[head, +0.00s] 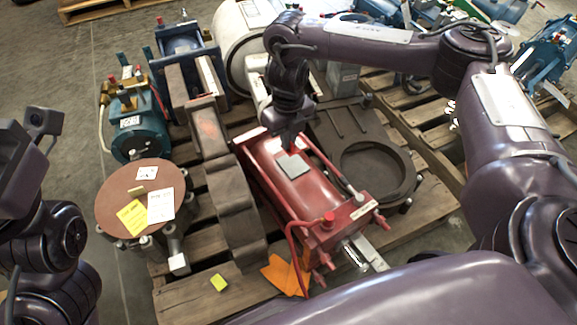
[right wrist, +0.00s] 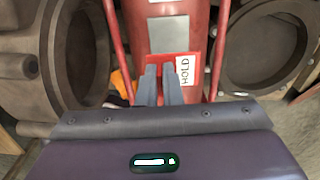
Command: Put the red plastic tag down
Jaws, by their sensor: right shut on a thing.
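The red plastic tag (right wrist: 181,58) carries a white label reading HOLD. It shows in the right wrist view between the fingertips of my right gripper (right wrist: 164,72), which is shut on it. In the head view my right gripper (head: 288,138) points down over the far part of a red cylinder unit (head: 275,185), and the tag cannot be made out there. The tag is over the red cylinder's body (right wrist: 195,25); whether it touches cannot be told. My left arm shows at the left edge of the head view, but its fingers are out of sight.
A wooden pallet (head: 215,290) bears the red unit, a dark bracket (head: 232,205), a dark plate with a round opening (head: 325,135) and a round brown-topped part (head: 120,205) with papers. Bare floor is at left.

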